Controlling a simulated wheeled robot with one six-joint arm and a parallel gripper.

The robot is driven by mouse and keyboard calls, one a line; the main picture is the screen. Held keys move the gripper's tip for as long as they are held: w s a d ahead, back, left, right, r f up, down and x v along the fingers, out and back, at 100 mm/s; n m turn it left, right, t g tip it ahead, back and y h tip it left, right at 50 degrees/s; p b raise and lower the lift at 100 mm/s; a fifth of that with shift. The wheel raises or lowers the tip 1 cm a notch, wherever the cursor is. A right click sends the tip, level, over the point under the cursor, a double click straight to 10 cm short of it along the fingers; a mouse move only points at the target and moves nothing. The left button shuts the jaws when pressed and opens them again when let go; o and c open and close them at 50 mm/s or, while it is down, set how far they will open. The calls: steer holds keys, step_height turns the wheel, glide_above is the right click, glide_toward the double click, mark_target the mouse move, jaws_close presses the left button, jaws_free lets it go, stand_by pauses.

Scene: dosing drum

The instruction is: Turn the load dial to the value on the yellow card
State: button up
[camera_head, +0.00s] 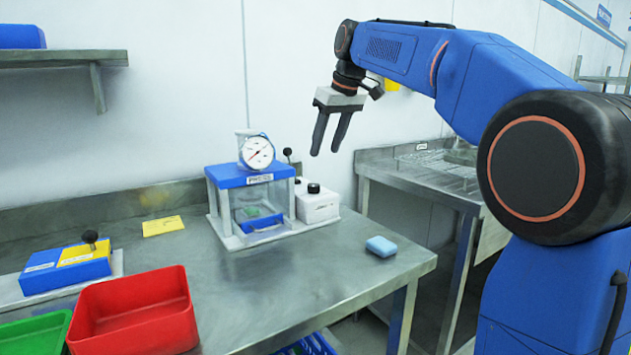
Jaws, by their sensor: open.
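A round white dial (257,153) with a red needle stands on top of a blue-lidded clear chamber (248,195). Its numbers are too small to read. Beside the chamber is a white box (318,203) with a black knob (313,188) on top. A yellow card (163,226) lies flat on the steel table to the left of the chamber; its writing is not legible. My gripper (327,151) hangs open and empty, pointing down, to the right of the dial and higher than the white box. It touches nothing.
A blue and yellow box with a black-knobbed lever (90,239) sits at the left. A red bin (130,310) and a green bin (35,335) stand in front. A light blue block (381,246) lies near the right edge. The table's middle (270,285) is clear.

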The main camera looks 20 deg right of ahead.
mark_target(314, 185)
steer(key=x, duration=1.2)
steer(key=shift+s, duration=0.1)
steer(key=c, duration=1)
